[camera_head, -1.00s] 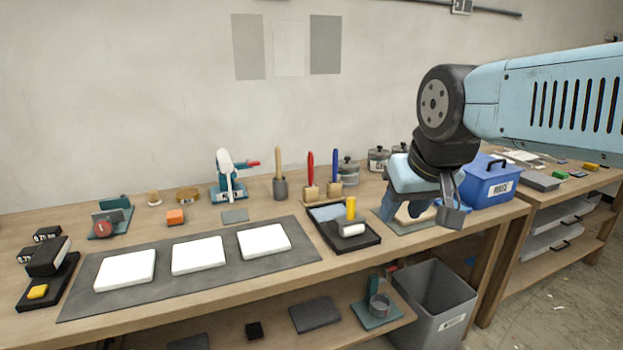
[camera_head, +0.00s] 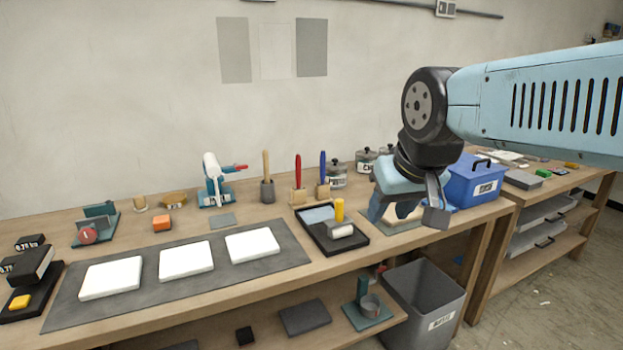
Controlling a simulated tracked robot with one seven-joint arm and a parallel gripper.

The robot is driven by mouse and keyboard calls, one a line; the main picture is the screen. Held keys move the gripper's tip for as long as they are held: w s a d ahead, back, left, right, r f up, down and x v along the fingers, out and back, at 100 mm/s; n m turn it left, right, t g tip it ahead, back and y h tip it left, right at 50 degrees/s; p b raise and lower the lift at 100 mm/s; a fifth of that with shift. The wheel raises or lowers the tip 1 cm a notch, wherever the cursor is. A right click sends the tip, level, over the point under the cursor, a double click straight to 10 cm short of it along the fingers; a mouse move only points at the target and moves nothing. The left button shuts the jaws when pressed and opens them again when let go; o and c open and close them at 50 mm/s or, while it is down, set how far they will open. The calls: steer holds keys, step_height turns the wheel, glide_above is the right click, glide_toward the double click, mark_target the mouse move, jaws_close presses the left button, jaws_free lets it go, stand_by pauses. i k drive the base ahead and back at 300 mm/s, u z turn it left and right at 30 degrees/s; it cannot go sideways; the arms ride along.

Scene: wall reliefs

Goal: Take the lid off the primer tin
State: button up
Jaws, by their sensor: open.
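Several grey lidded tins stand at the back of the bench, near the wall. A further tin is mostly hidden behind my arm. Their labels are too small to read fully, so I cannot tell which is the primer tin. Each visible tin has a dark knob on its lid, and the lids look seated. My gripper (camera_head: 408,213) is open and empty, pointing down above a pale board (camera_head: 400,226) in front of the tins, apart from them.
A blue bin (camera_head: 472,188) stands right of my gripper. A black tray (camera_head: 330,240) with a roller and yellow cylinder is to the left. Red and blue brushes (camera_head: 298,180) stand before the tins. White panels (camera_head: 186,260) lie on a grey mat. A waste bin (camera_head: 425,305) stands below.

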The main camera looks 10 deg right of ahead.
mark_target(334, 165)
steer(key=z, duration=0.15)
steer(key=i, duration=1.25)
steer(key=z, duration=0.1)
